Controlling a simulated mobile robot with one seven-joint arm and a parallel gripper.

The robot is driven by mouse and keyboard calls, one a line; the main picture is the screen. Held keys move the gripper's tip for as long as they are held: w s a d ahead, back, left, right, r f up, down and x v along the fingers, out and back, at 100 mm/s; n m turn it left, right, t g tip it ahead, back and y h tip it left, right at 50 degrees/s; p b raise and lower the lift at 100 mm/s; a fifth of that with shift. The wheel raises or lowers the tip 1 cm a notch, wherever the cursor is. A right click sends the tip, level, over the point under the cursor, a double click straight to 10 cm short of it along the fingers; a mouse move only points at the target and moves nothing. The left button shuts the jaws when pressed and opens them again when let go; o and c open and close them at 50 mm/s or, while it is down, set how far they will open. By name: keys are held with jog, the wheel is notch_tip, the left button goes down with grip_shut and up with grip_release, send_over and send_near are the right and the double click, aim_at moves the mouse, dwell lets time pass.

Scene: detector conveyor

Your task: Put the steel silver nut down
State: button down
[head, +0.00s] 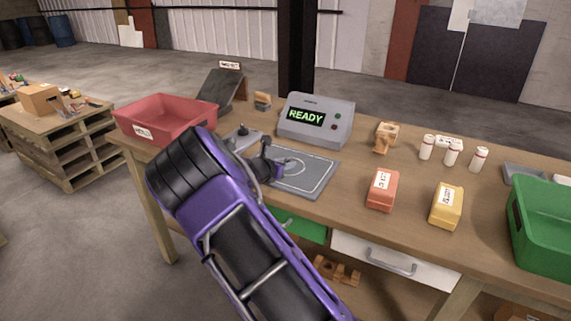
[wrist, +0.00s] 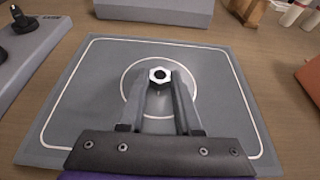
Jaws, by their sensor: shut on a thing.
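The steel silver nut (wrist: 160,76) is a small hexagonal ring, seen in the wrist view at the fingertips. My gripper (wrist: 160,88) is shut on it. The nut shows over the white circle of the grey detector pad (wrist: 85,85); I cannot tell whether it touches the pad. In the head view, my gripper (head: 277,169) is at the left part of the pad (head: 315,178), and the nut cannot be made out there. The detector box (head: 316,122) behind the pad has a green READY display.
A red bin (head: 167,118) stands left and a green bin (head: 545,225) right on the workbench. An orange block (head: 381,189) and a yellow block (head: 446,205) sit right of the pad. White bottles (head: 452,152) and a wooden piece (head: 385,137) stand behind them.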

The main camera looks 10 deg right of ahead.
jog(key=c, duration=0.6)
grip_release()
jog(key=shift+a+r, duration=0.1)
jog(key=shift+r, duration=0.05)
jog(key=p+v, duration=0.1)
jog(key=v, duration=1.1)
